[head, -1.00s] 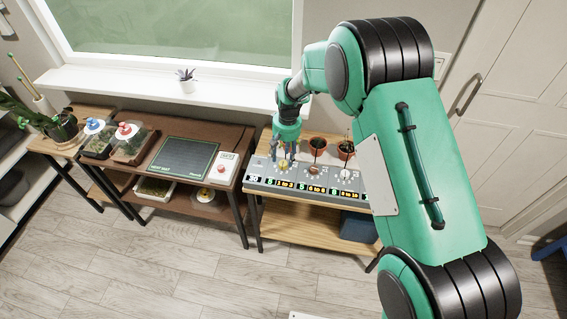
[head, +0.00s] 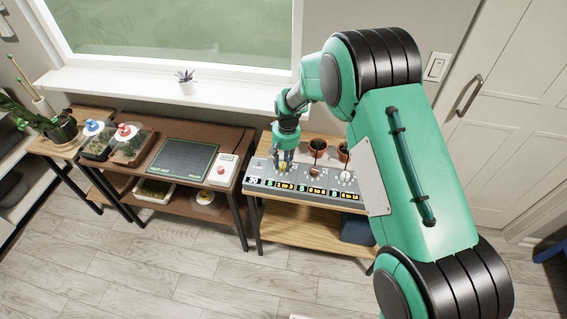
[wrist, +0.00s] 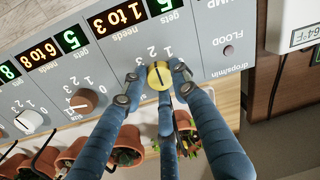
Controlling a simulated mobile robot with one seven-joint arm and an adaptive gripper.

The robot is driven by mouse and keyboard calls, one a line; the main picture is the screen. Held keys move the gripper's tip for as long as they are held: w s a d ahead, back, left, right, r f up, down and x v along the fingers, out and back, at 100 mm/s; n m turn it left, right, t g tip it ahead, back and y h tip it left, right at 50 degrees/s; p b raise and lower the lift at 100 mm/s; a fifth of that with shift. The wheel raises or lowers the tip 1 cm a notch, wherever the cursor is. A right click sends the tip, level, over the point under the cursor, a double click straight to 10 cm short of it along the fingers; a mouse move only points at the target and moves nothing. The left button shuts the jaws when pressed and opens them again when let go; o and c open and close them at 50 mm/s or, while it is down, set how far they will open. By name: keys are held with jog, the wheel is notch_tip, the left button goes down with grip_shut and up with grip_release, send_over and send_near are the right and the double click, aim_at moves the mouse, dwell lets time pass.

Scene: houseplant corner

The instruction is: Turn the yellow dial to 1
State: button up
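The yellow dial (wrist: 159,76) is on the sloped grey control panel (wrist: 205,45), with the marks 1, 2 and 3 around it. A dark line runs across its face; I cannot tell for sure which mark it points to. My gripper (wrist: 157,82) has its blue fingers around the dial, with small gaps showing at the sides, so it looks open. In the head view my gripper (head: 285,158) reaches down over the panel and partly hides the yellow dial (head: 283,168). The display beside it shows a green 5 and a yellow "1 to 3".
A brown dial (wrist: 83,101) and a white dial (wrist: 28,122) stand farther along the panel. Potted plants (head: 318,147) stand behind it. A round FLOOD button (wrist: 228,50) is close on the other side. A white box with a red button (head: 221,171) is left of the panel.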

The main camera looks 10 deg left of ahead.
aim_at(285, 166)
jog(key=shift+m+p, duration=0.35)
jog(key=shift+m, duration=0.05)
jog(key=m+p, duration=0.2)
jog(key=m, duration=0.1)
jog(key=shift+r, duration=0.1)
jog(key=shift+s+m+t+p, duration=0.1)
jog(key=shift+m+t+p, duration=0.2)
jog(key=shift+m+p, duration=1.15)
jog(key=shift+m+b, duration=0.55)
jog(key=shift+m, duration=0.1)
jog(key=o, duration=1.1)
jog(key=r, duration=1.1)
jog(key=shift+s+d+r, duration=0.1)
jog(key=shift+d+r, duration=0.25)
jog(key=shift+r, duration=0.05)
